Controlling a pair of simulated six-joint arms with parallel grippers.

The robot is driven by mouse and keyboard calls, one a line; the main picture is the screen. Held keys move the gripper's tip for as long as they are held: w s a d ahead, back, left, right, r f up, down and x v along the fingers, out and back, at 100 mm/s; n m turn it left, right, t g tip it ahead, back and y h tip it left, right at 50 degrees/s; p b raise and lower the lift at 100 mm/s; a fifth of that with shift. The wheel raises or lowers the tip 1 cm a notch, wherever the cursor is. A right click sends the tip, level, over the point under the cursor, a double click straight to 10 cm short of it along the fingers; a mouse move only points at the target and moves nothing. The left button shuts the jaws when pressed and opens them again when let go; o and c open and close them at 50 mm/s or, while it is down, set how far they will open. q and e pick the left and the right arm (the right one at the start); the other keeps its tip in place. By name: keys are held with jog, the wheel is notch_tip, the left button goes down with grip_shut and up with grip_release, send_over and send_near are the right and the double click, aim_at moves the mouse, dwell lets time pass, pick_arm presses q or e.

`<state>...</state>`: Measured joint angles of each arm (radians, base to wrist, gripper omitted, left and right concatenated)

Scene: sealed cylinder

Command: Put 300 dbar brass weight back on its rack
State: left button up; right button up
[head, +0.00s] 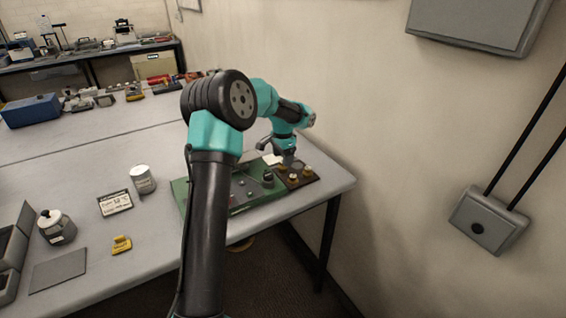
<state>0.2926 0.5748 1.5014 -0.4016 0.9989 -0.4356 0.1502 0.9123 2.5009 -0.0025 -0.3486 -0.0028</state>
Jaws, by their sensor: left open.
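A small dark brown rack (298,185) sits at the right end of the table, beside the green base of an instrument. Several small brass weights (294,178) stand on it. Their markings are too small to read, so I cannot tell which is the 300 dbar one. My left gripper (289,160) points down just above the back of the rack, close to the weights. It is open, and I see no weight held in it. My right gripper is not in view.
The green instrument base (181,192) with a dark knob (268,177) lies left of the rack, partly hidden by my arm. A can (143,180), a label card (115,203), a bottle (57,229) and a yellow item (121,245) stand further left. A wall (380,150) rises close on the right.

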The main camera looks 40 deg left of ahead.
pick_arm(q)
notch_tip(320, 180, up, 9)
dwell(0.3)
jog(key=shift+d, duration=0.1)
dwell(0.4)
